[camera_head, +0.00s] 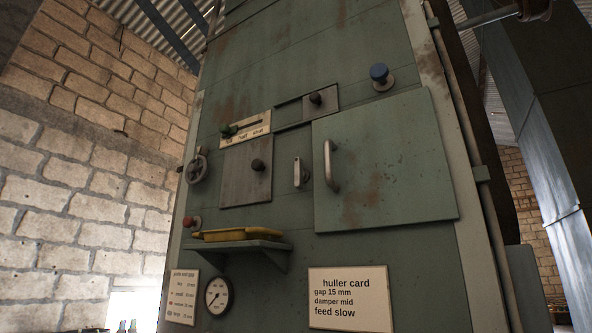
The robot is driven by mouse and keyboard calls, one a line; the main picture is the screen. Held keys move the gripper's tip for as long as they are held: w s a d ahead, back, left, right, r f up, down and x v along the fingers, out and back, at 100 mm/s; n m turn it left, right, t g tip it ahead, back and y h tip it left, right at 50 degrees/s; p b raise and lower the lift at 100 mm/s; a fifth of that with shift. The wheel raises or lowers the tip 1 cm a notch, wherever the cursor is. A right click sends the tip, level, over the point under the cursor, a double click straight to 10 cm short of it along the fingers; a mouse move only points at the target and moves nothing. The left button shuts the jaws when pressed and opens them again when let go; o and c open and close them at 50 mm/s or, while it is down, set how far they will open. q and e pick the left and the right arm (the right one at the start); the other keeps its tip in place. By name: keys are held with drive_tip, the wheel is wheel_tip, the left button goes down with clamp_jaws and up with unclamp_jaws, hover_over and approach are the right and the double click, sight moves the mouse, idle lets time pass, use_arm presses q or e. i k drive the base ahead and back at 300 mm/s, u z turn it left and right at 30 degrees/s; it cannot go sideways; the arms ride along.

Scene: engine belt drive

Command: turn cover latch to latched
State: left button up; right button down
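The cover (385,150) is a large green, rust-stained door on the machine front. It looks closed, lying flat against the panel. A curved metal pull handle (331,165) stands near its left edge. The cover latch (299,172) appears to be the small pale metal piece just left of the cover. Its long side is upright, and it seems not to cross the cover's edge. Neither of my grippers can be made out in the head view.
Left are a sliding plate (246,172) with a dark knob, a handwheel (196,168), a slotted lever plate (246,128) and a red knob (192,222). A shelf (272,248) with a yellow tray (238,234) juts out below.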

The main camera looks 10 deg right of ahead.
sight(298, 175)
drive_tip(key=u, duration=2.1)
drive_tip(key=i, duration=1.65)
drive_tip(key=z, duration=4.05)
drive_tip(key=k, duration=0.7)
drive_tip(key=u, duration=1.1)
